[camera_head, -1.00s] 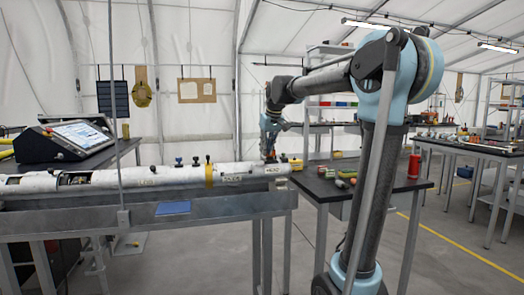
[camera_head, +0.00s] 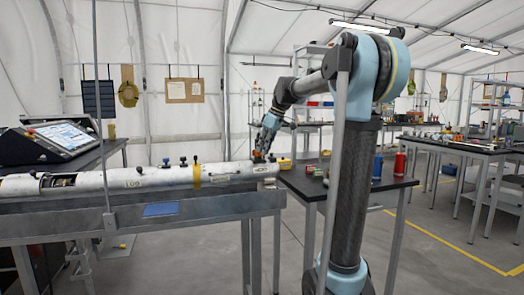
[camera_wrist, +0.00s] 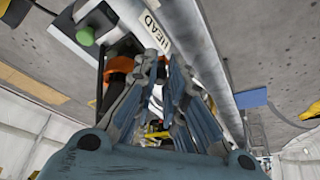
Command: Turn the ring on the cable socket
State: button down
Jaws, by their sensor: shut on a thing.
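The long white tube (camera_head: 110,181) lies on the metal bench, its right end under my gripper (camera_head: 261,156). In the wrist view the tube (camera_wrist: 188,42) carries a "HEAD" label. My gripper (camera_wrist: 160,62) is shut at the top of this end, with its fingers pointing down in the head view. An orange ring-like part (camera_wrist: 122,64) with black below it shows beside the fingertips. The fingers hide most of the cable socket and its ring, so how the ring sits in the grip is not clear.
A black table (camera_head: 330,184) right of the tube holds a red bottle (camera_head: 400,164), a blue bottle (camera_head: 378,166) and small parts. A yellow item (camera_head: 285,164) is close to the tube's end. A console (camera_head: 55,140) stands at left. A green-topped knob (camera_wrist: 85,37) is near the fingers.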

jog(key=shift+w+r, duration=0.1)
jog(key=shift+w, duration=0.05)
jog(key=c, duration=1.6)
grip_release()
jog(key=shift+c, duration=0.2)
jog(key=v, duration=1.2)
jog(key=shift+d, duration=0.15)
jog(key=s+d+f+m+h, duration=0.1)
jog(key=s+d+f+m, duration=0.2)
jog(key=s+f, duration=0.8)
jog(key=s+d+f+m+h, duration=0.1)
jog(key=s+d+f+m, duration=0.3)
jog(key=s+f, duration=0.8)
jog(key=s+d+f+m+h, duration=0.1)
jog(key=s+d+f+m, duration=0.3)
jog(key=s+f, duration=0.8)
notch_tip(320, 180, down, 7)
jog(key=shift+f+m+h, duration=0.15)
jog(key=shift+m+h, duration=0.25)
jog(key=shift+m, duration=0.2)
